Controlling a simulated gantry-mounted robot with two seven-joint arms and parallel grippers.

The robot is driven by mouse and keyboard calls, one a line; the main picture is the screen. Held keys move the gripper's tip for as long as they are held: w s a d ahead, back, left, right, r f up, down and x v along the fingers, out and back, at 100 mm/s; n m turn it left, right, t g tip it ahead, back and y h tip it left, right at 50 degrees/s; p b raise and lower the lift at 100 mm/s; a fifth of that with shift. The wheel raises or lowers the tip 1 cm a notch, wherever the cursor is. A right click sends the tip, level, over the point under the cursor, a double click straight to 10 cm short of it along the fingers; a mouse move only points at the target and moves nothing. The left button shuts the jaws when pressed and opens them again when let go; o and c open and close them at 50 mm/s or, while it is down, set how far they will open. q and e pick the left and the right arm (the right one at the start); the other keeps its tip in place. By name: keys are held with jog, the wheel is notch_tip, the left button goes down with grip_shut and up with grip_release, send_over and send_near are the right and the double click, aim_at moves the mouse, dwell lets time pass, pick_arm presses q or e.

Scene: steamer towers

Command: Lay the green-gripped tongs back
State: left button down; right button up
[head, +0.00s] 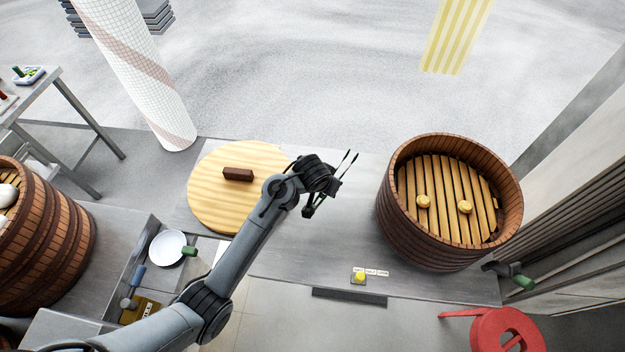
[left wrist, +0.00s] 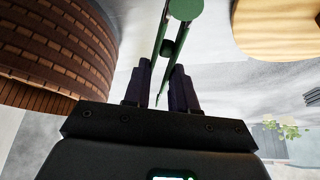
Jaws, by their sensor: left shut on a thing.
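The green-gripped tongs are held in my left gripper (head: 330,188) above the steel counter, between the round wooden lid and the open steamer. In the head view their thin dark prongs (head: 349,161) point up and away, and a green part (head: 308,209) shows below the wrist. In the left wrist view the green tongs (left wrist: 182,38) stand between the two dark fingers of my left gripper (left wrist: 161,82), which are shut on them. The tongs' far end is cut off there. My right gripper is not in view.
The wooden lid (head: 215,205) lies left of the gripper. The open steamer (head: 400,228) at right holds two yellow buns (head: 424,201). A yellow button (head: 360,278) sits at the counter's front. Counter between lid and steamer is clear.

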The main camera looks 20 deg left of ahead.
pick_arm(q)
notch_tip(320, 180, down, 14)
jog(key=a+m+h+b, duration=0.1)
jog(key=b, duration=0.2)
jog(key=shift+a+t, duration=0.35)
jog(key=shift+t, duration=0.05)
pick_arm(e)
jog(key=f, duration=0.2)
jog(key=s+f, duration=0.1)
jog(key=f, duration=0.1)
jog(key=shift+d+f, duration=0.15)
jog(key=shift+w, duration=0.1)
pick_arm(q)
jog(key=shift+f+b, duration=1.6)
jog(key=shift+f, duration=1.5)
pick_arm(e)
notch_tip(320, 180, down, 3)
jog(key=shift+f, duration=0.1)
pick_arm(q)
jog(key=shift+f+b, duration=0.4)
jog(key=shift+f, duration=0.15)
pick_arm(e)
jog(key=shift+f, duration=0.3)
pick_arm(q)
jog(key=c, duration=0.8)
grip_release()
